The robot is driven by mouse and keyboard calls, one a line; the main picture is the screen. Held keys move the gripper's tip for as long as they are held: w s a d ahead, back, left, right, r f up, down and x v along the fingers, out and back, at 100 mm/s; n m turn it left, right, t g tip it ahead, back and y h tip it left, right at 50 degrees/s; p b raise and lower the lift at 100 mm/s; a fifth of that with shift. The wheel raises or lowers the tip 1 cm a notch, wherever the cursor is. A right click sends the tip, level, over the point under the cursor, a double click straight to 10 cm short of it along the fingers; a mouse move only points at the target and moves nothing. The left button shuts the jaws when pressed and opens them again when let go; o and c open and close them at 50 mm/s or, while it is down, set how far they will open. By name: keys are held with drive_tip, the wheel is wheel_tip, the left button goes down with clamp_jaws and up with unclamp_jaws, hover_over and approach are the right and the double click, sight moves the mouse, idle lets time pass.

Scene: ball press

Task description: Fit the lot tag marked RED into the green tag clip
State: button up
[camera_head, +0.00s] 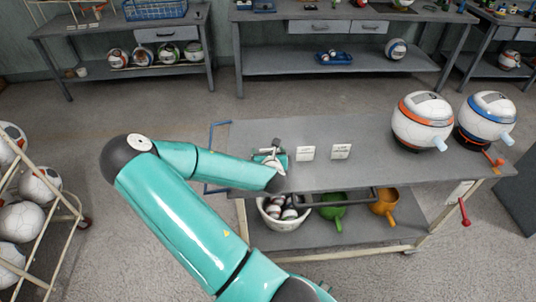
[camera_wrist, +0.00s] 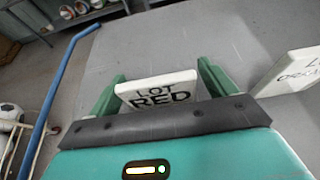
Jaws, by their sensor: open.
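The white lot tag marked RED (camera_wrist: 158,92) stands between the two green fingers of my gripper (camera_wrist: 161,78) in the wrist view. The fingers are open, one on each side of the tag; I cannot tell if either touches it. In the head view my gripper (camera_head: 270,158) is low over the left part of the grey table and mostly hides this tag. I cannot make out a green tag clip in either view.
A second tag (camera_wrist: 291,71), its lettering partly cut off, stands close to the right. The head view shows two white tags (camera_head: 305,153) (camera_head: 341,151) on the table (camera_head: 270,130). Two white ball-shaped machines (camera_head: 422,122) (camera_head: 487,121) stand at the right. The table middle is clear.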

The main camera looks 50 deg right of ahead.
drive_tip(key=shift+s, duration=0.1)
drive_tip(key=c, duration=1)
drive_tip(key=shift+c, duration=0.2)
drive_tip(key=shift+r, duration=0.15)
